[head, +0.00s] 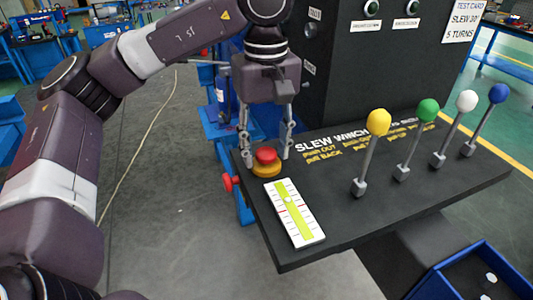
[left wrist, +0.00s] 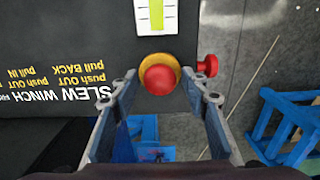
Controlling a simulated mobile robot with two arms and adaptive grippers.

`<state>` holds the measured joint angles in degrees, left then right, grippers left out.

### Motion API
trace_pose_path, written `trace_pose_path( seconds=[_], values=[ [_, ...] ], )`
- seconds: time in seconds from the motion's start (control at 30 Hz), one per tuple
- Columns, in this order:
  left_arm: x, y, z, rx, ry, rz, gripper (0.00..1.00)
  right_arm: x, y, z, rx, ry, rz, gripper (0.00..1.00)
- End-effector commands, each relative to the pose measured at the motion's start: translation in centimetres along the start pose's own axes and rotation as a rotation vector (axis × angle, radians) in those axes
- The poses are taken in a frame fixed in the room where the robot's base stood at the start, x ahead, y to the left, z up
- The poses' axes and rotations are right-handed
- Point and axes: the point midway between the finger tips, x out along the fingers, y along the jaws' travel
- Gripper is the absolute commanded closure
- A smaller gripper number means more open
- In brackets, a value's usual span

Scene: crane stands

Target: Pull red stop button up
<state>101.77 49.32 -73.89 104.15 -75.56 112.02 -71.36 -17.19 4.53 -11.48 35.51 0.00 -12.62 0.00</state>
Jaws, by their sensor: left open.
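The red stop button (head: 266,155) sits on a yellow-orange round base (head: 267,169) near the left corner of the black control panel (head: 350,217). In the left wrist view the red button (left wrist: 159,79) shows on its yellow ring, just ahead of the fingertips. My left gripper (head: 267,155) points down over the button, its two fingers apart, one on each side of it. In the left wrist view the left gripper (left wrist: 160,97) is open with nothing held between its fingers. Whether a finger touches the base cannot be told. My right gripper is not in view.
A white and yellow-green scale (head: 294,212) lies beside the button. Levers with yellow (head: 378,122), green (head: 428,110), white (head: 467,101) and blue (head: 499,93) knobs stand to the right. A red side knob (head: 229,183) sticks out left of the panel. A blue bin (head: 440,283) is at bottom right.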

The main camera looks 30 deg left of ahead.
Motion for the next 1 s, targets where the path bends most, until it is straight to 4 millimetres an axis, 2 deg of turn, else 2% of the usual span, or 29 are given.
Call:
trace_pose_path(
  seconds=[0.07,0.33,0.97,1.0],
  values=[
    [0.0,0.0,0.0,0.000,0.000,0.000,0.60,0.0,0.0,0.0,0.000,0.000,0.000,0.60],
    [0.0,0.0,0.0,0.000,0.000,0.000,0.90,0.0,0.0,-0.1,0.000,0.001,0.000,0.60],
    [-1.5,0.0,0.0,-0.001,0.000,0.001,0.90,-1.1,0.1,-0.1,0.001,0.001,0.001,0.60],
    [-1.4,0.0,0.0,-0.001,0.000,0.001,0.66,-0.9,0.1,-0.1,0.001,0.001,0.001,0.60]
  ],
)
